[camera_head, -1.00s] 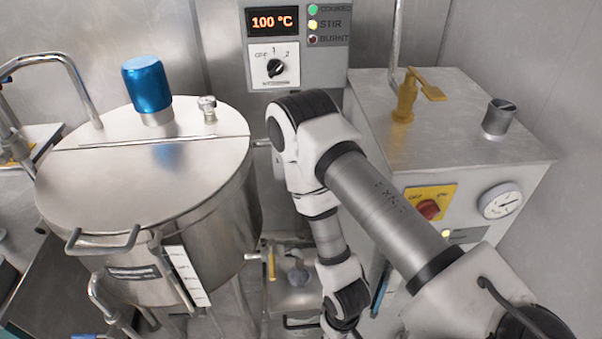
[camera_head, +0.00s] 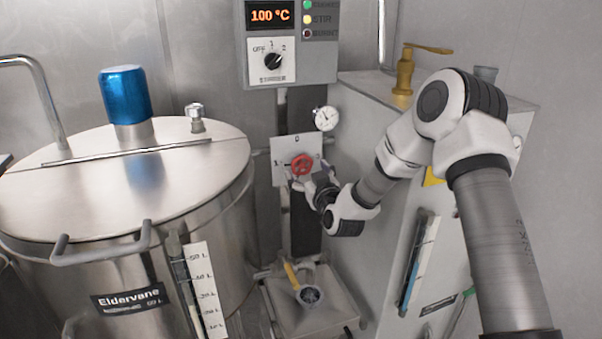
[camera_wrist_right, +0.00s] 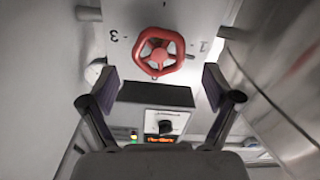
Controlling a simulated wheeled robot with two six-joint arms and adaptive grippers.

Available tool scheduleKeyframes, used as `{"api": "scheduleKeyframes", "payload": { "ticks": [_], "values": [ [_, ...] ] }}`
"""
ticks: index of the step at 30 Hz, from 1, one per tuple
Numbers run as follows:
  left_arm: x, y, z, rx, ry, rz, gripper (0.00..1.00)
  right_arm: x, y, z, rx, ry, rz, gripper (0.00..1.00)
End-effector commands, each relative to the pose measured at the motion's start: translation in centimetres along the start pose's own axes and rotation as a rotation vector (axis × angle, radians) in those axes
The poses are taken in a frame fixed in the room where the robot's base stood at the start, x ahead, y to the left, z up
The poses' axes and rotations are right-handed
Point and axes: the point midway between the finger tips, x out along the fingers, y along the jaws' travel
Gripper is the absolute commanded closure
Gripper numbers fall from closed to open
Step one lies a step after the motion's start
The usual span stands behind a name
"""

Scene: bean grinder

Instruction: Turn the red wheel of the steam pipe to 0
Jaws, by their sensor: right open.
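The red wheel (camera_head: 302,164) is mounted on a pale plate (camera_head: 281,150) on the wall, with a 0 at the plate's top and other numbers at its sides. In the right wrist view the red wheel (camera_wrist_right: 158,52) shows whole, with a 3 to its left and a 1 to its right. My right gripper (camera_head: 308,184) is at the plate, just below the wheel. In the wrist view my right gripper (camera_wrist_right: 160,84) is open, its fingers apart and empty, with no contact visible. My left gripper is out of view.
A large steel kettle (camera_head: 60,190) stands left of the wheel. A grey cabinet (camera_head: 375,130) stands to the right. A gauge (camera_head: 325,118) is right above the plate. A control box (camera_head: 315,60) showing 100 °C hangs above. A low tray (camera_head: 335,310) lies below.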

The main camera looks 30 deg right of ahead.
Motion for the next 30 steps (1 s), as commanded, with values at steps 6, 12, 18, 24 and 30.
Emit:
{"api": "scheduleKeyframes", "payload": {
  "ticks": [6,12,18,24,30],
  "values": [
    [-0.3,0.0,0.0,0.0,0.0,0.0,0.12,3.9,-0.1,0.1,-0.001,-0.003,-0.002,0.12],
    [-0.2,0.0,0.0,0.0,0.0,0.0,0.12,4.7,-0.1,0.2,0.001,-0.004,-0.002,0.12],
    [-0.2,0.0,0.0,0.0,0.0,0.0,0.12,4.7,-0.1,0.2,0.001,-0.005,-0.002,0.4],
    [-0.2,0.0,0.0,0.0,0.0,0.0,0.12,4.7,-0.1,0.2,0.001,-0.005,-0.002,0.72],
    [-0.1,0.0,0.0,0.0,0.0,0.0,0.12,4.7,-0.1,0.2,0.012,-0.004,-0.002,0.72]
  ]
}}
